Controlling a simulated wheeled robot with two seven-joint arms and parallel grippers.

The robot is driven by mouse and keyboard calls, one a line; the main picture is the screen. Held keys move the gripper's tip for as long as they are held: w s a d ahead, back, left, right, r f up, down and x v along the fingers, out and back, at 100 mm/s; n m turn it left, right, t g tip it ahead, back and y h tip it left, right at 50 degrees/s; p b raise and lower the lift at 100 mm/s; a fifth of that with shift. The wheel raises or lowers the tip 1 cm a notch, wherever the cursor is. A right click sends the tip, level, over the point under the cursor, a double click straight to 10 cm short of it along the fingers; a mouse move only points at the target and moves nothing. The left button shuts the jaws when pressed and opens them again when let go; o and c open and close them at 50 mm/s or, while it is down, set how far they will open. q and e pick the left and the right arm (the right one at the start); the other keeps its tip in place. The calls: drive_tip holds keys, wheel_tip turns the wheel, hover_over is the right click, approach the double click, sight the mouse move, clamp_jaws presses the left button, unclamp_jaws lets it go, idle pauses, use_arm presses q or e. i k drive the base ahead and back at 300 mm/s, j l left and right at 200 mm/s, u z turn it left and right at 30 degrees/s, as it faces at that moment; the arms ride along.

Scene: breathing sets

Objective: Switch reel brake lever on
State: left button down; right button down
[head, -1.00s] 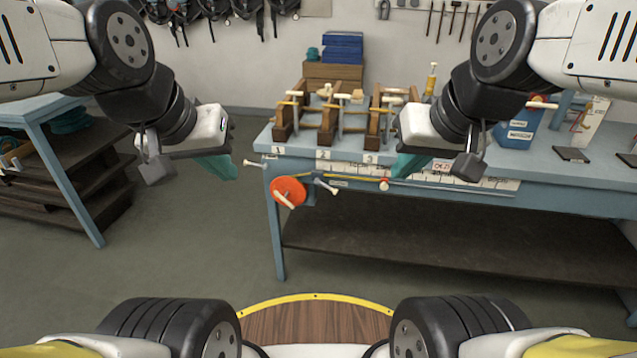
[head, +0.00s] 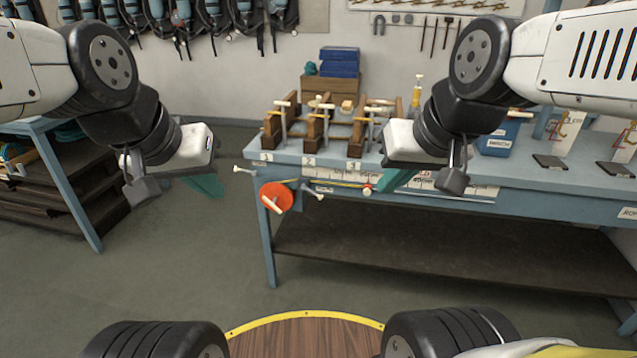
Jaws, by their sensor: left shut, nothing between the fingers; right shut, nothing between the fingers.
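A red-orange reel (head: 279,192) with a pale crank handle (head: 271,205) hangs at the front left corner of the blue workbench. A small pale-tipped lever (head: 313,191) sits just right of the reel, angled down to the right. Another pale-tipped lever (head: 244,170) sticks out left of the bench corner. I cannot tell which one is the brake lever. My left gripper (head: 207,187) is shut and empty, in the air left of the reel. My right gripper (head: 392,182) is shut and empty, in front of the bench edge, right of the reel. Neither visibly touches a lever.
The blue workbench (head: 470,178) carries wooden stands (head: 317,128) behind labels 1 to 3, and a blue box (head: 500,138). A yellow line runs from the reel to a red and white knob (head: 367,189). A shelf unit (head: 50,200) stands left. Floor between is clear.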

sight(255, 173)
drive_tip(key=i+j+z, duration=0.1)
drive_tip(key=j, duration=0.5)
drive_tip(key=i+j+z, duration=0.15)
drive_tip(key=j, duration=0.5)
drive_tip(key=i+j+z, duration=0.1)
drive_tip(key=j, duration=0.55)
drive_tip(key=i+j+z, duration=0.15)
drive_tip(key=j, duration=1.8)
drive_tip(key=i+z, duration=0.05)
